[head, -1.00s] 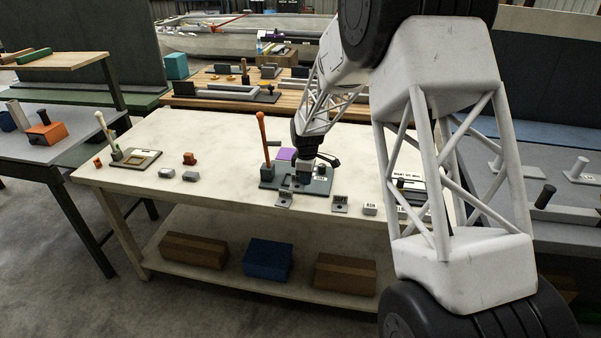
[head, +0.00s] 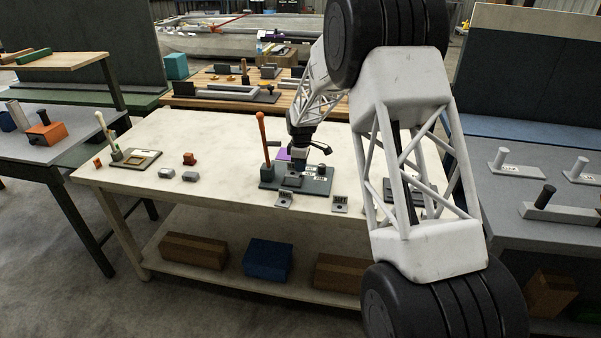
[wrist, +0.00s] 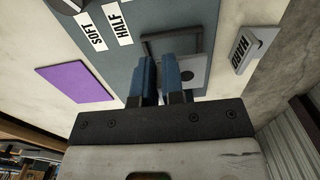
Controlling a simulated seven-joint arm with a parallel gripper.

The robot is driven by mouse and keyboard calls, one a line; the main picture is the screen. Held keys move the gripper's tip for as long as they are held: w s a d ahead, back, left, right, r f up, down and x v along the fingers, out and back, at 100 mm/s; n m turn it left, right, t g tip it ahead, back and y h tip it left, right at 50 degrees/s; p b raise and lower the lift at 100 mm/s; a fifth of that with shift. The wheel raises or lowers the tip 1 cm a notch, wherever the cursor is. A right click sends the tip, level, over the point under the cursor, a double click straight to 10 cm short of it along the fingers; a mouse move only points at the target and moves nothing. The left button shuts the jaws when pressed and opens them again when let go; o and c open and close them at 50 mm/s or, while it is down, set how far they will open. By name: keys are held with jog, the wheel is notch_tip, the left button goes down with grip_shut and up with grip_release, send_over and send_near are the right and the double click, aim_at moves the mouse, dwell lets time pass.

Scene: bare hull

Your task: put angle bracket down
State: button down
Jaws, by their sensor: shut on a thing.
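My gripper (wrist: 159,80), with two blue fingers, is shut on the angle bracket (wrist: 190,72). The bracket is a grey metal piece with a round hole; its plate shows to the right of the fingers in the wrist view, and the rest is hidden between them. A dark square frame lies beyond the fingertips. In the head view my gripper (head: 298,156) is over the dark grey fixture (head: 268,183) on the pale table.
The fixture carries SOFT and HALF labels (wrist: 108,32) and an orange-handled lever (head: 263,140). A purple sheet (wrist: 74,83) lies beside it. A small HARD-marked piece (wrist: 253,47) sits near the table's edge. Small grey parts (head: 190,176) lie left; the table between is clear.

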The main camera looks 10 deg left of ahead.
aim_at(301, 179)
jog(key=shift+w, duration=0.1)
jog(key=shift+w+a, duration=0.15)
jog(key=shift+w, duration=0.05)
jog(key=shift+w+f, duration=0.1)
jog(key=shift+f, duration=1.7)
jog(key=shift+f, duration=0.3)
